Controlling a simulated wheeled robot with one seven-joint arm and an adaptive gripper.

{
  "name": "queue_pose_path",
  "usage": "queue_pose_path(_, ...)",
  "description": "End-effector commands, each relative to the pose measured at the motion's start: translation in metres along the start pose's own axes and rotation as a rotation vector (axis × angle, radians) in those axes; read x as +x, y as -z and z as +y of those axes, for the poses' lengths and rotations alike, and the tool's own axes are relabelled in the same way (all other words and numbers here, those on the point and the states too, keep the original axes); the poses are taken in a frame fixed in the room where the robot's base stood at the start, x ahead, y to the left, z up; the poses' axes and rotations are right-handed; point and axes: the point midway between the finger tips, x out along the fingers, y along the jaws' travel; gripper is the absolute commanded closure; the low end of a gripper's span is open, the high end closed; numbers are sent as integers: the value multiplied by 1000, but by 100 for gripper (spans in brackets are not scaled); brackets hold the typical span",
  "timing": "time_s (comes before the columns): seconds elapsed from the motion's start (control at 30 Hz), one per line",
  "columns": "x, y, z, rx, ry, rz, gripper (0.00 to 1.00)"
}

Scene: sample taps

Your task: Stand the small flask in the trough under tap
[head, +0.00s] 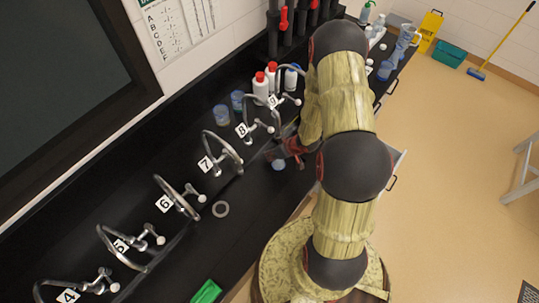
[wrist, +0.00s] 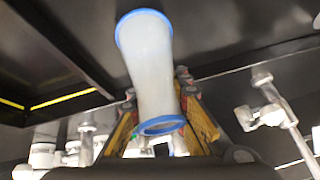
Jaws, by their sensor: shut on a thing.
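The small flask (wrist: 150,65) is a pale translucent vessel, narrow at the waist, with blue rims at both ends. My gripper (wrist: 160,100) is shut on it in the wrist view, with a finger on each side of its lower part in that picture. In the head view my gripper (head: 290,149) is over the black bench, just in front of tap 8 (head: 262,127). A bluish round end (head: 278,165) shows just below the fingers. The dark trough (head: 188,228) runs along under the row of taps. I cannot tell whether the flask touches anything beneath it.
Curved taps, including tap 7 (head: 228,150) and tap 6 (head: 180,200), line the bench on the left. Red-capped bottles (head: 261,84) and blue beakers (head: 221,115) stand behind. A grey ring (head: 220,209) and a green item (head: 206,292) lie on the bench's front part.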

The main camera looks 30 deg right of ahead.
Motion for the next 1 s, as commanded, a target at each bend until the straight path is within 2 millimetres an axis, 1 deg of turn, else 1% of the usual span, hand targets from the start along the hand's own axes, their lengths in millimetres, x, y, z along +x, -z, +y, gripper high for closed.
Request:
queue_pose_path(0.03, 9, -1, -2, 0, 2, -3, 100)
queue_pose_path(0.1, 14, 1, -2, 1, 2, -3, 100)
queue_pose_path(0.47, 17, -1, -1, 2, 1, -2, 100)
queue_pose_path(0.5, 16, 0, -1, 2, 1, -2, 86)
queue_pose_path(0.87, 16, 0, -1, 1, 0, -2, 65)
queue_pose_path(0.9, 16, 0, -1, 1, 0, -2, 64)
queue_pose_path(1.0, 16, 0, -1, 1, 0, -2, 64)
